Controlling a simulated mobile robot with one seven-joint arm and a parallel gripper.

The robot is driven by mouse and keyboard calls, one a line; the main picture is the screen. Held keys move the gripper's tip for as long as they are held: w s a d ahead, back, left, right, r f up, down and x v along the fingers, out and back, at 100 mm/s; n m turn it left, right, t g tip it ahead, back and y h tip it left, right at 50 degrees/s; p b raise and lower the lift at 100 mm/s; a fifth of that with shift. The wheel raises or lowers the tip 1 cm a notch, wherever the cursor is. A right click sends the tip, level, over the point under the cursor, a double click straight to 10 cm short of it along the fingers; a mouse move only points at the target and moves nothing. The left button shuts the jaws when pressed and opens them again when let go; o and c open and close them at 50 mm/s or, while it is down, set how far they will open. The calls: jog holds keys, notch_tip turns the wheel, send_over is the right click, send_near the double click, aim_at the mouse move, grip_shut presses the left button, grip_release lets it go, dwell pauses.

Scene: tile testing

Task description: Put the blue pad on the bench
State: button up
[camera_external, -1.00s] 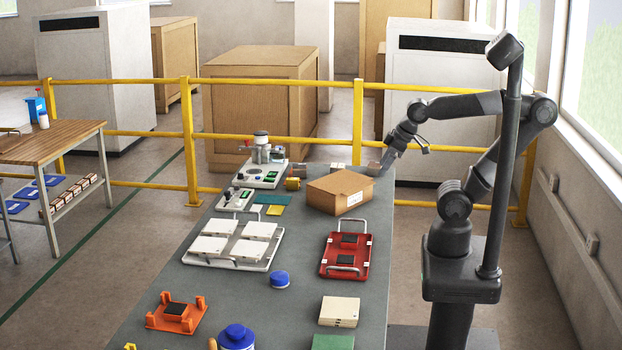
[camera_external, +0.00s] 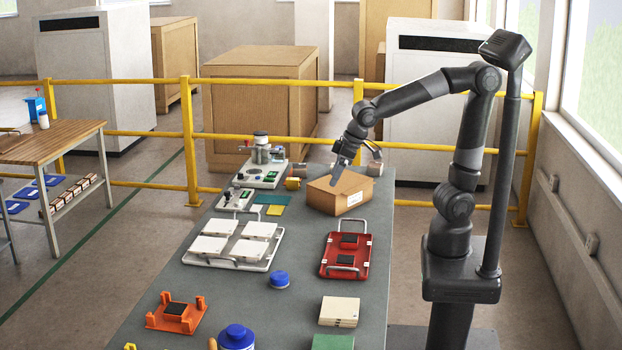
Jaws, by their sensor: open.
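A flat teal-blue pad (camera_external: 271,199) lies on the grey bench (camera_external: 300,300), left of the cardboard box. I cannot tell for sure which flat piece is the blue pad. My gripper (camera_external: 338,182) points down over the cardboard box (camera_external: 345,197), to the right of the pads. It is open and nothing shows in it. Its fingertips are small and dark here, and I cannot tell whether they touch the box.
A white tray (camera_external: 190,261) with several white blocks and a red tray (camera_external: 329,271) stand nearer. Instruments (camera_external: 263,175) stand at the far left end. A blue-lidded jar (camera_external: 279,280) and an orange fixture (camera_external: 160,322) are in front. Blue items (camera_external: 42,184) lie under the wooden table at left.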

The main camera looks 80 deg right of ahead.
jog(key=w+a+f, duration=0.3)
jog(key=w+a, duration=0.1)
jog(key=a, duration=0.2)
jog(key=w+a+f, duration=0.2)
jog(key=w+a, duration=0.1)
jog(key=a, duration=0.4)
jog(key=n, duration=0.1)
send_near(280, 275)
jog(key=x, duration=0.4)
jog(key=shift+w+a+r, duration=0.1)
jog(key=shift+w+r, duration=0.05)
jog(key=shift+w, duration=0.1)
jog(key=shift+s+x, duration=0.15)
jog(key=shift+x, duration=1.15)
jog(key=shift+s+x, duration=0.1)
jog(key=shift+x, duration=1.25)
jog(key=shift+c, duration=0.5)
jog(key=c, duration=1.1)
